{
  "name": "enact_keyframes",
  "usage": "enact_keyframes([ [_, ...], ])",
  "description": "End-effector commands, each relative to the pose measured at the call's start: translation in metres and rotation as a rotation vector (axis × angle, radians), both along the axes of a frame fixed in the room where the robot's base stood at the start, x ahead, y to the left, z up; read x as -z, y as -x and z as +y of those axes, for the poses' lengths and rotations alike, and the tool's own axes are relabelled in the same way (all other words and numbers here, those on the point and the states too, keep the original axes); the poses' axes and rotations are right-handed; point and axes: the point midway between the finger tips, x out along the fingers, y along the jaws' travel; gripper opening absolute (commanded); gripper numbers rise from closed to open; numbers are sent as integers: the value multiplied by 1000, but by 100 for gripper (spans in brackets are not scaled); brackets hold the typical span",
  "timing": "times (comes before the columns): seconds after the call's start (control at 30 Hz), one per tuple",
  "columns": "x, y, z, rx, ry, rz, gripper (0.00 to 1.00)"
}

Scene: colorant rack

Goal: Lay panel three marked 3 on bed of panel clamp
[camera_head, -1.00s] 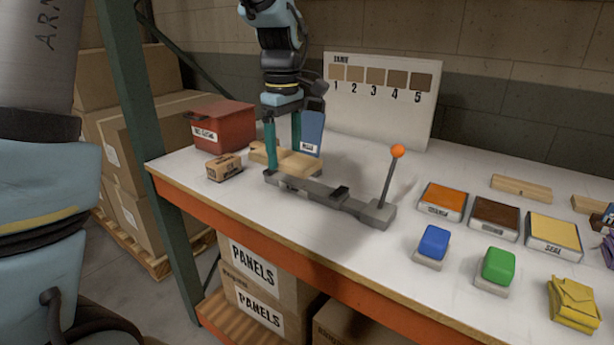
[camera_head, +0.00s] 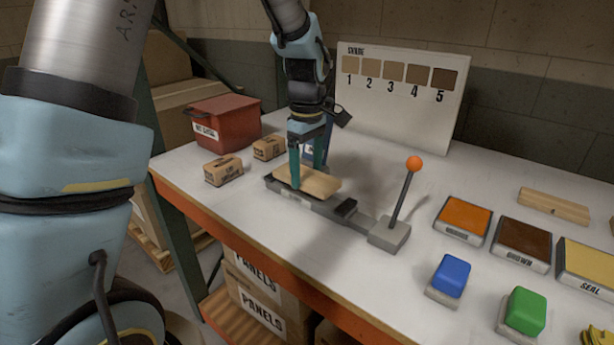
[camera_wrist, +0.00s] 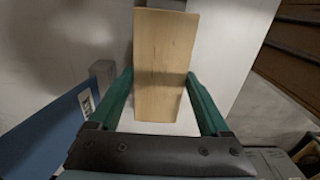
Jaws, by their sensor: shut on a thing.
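A light wooden panel (camera_head: 316,183) is between the teal fingers of my gripper (camera_head: 307,180), which is shut on it. The panel lies at the left end of the grey panel clamp (camera_head: 330,208), over its bed; whether it touches the bed I cannot tell. In the wrist view the panel (camera_wrist: 163,60) runs lengthwise between the fingers (camera_wrist: 162,95). No number shows on its visible face. The clamp's lever with an orange knob (camera_head: 414,163) stands upright, leaning slightly right.
Two small cardboard boxes, one in front (camera_head: 223,171) and one behind (camera_head: 269,148), sit left of the clamp near a red bin (camera_head: 225,122). A blue item (camera_wrist: 50,135) is close to my gripper. A shade board (camera_head: 400,95) stands behind. Coloured pads (camera_head: 463,218) are at right.

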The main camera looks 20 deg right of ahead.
Motion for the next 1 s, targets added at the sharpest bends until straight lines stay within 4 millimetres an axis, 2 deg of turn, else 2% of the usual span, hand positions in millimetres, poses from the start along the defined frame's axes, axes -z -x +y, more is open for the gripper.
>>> enact_keyframes([
  [0.17, 21, 1, 0, 0, -2, 2, 11],
  [0.57, 27, 0, 0, 0, -1, 0, 11],
  [0.6, 27, 0, 0, 0, 0, 0, 84],
  [0.77, 26, 0, 0, 0, -1, 0, 100],
  [1.0, 25, 0, 0, 0, 0, 0, 100],
])
